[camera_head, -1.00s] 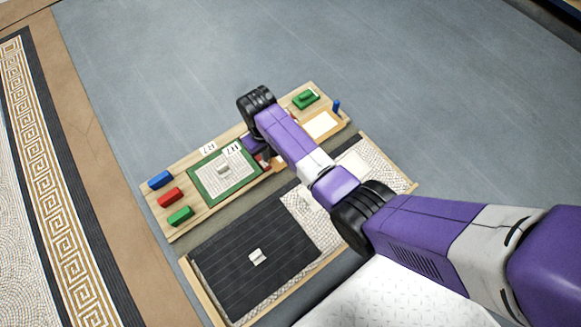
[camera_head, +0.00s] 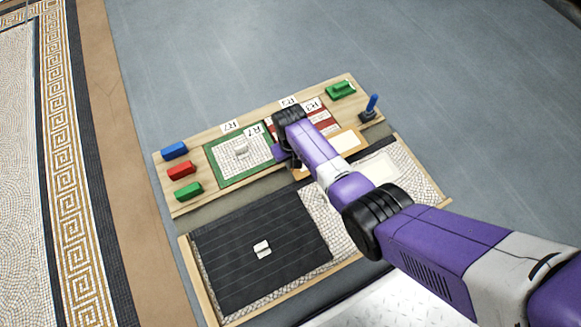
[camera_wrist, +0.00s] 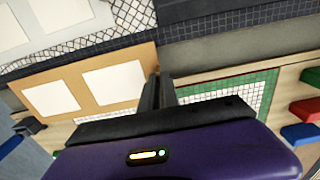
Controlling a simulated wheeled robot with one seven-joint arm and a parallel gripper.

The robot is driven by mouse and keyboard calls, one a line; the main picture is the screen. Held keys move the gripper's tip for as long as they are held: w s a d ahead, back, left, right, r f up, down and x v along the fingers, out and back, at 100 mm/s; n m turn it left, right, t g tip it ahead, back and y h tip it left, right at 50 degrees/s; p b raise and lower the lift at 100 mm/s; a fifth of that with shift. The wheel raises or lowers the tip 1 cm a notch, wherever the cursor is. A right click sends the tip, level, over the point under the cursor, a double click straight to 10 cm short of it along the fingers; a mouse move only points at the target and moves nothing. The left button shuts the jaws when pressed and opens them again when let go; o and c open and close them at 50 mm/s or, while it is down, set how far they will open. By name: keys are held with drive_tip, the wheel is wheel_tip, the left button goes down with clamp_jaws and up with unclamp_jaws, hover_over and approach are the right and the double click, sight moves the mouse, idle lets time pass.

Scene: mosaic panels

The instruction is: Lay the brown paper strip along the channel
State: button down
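A tan-brown flat piece (camera_head: 355,134) bearing white rectangles lies at the right part of the wooden board's near edge. It shows in the wrist view (camera_wrist: 74,104) left of my fingers, with two white patches. I cannot tell if it is the paper strip. A grey band (camera_head: 236,196), perhaps the channel, runs between the board and the near panel; the wrist view shows it (camera_wrist: 240,48) right of my fingers. My gripper (camera_wrist: 160,76) has its fingers close together at the tan piece's right edge. Whether they pinch it is unclear.
The wooden board (camera_head: 196,152) carries blue (camera_head: 175,150), red (camera_head: 181,170) and green blocks (camera_head: 188,190), a green-framed mosaic (camera_head: 215,178), a green tool (camera_head: 341,89) and a blue-handled item (camera_head: 371,105). The near panel holds a dark sheet (camera_head: 235,265).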

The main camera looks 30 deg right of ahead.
drive_tip(key=shift+f+b, duration=0.7)
drive_tip(key=shift+f, duration=1.3)
drive_tip(key=c, duration=1.6)
unclamp_jaws()
wheel_tip(320, 180, up, 13)
drive_tip(key=p, duration=0.7)
drive_tip(key=shift+p, duration=0.35)
drive_tip(key=shift+s, duration=0.1)
